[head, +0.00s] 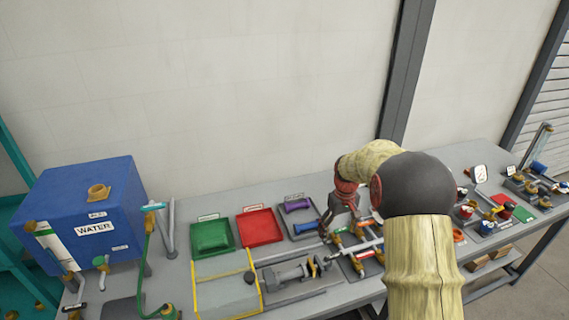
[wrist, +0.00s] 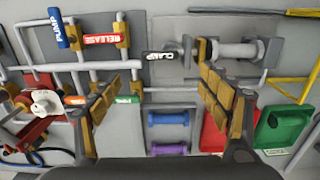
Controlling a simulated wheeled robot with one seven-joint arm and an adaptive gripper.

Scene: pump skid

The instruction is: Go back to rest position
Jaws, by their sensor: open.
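My gripper (head: 338,212) is above the grey bench (head: 235,187), beside the small tray with the purple and blue pieces in the head view. The arm reaches out over the bench and hides part of the valve piping. In the wrist view my gripper (wrist: 160,98) has its two padded fingers wide apart, with nothing between them. Between and beyond the fingers are a black CLAMP handle (wrist: 160,57), a blue spool-shaped piece (wrist: 168,118) and a purple one (wrist: 168,149). I cannot tell the exact height above the bench.
Handles labelled RELEASE (wrist: 103,40) and PUMP (wrist: 57,28) stand on pipes near the fingers. A green tray (head: 211,237) and a red tray (head: 260,226) lie left of the gripper. A blue WATER tank (head: 85,205) stands at the left. The wall behind is bare.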

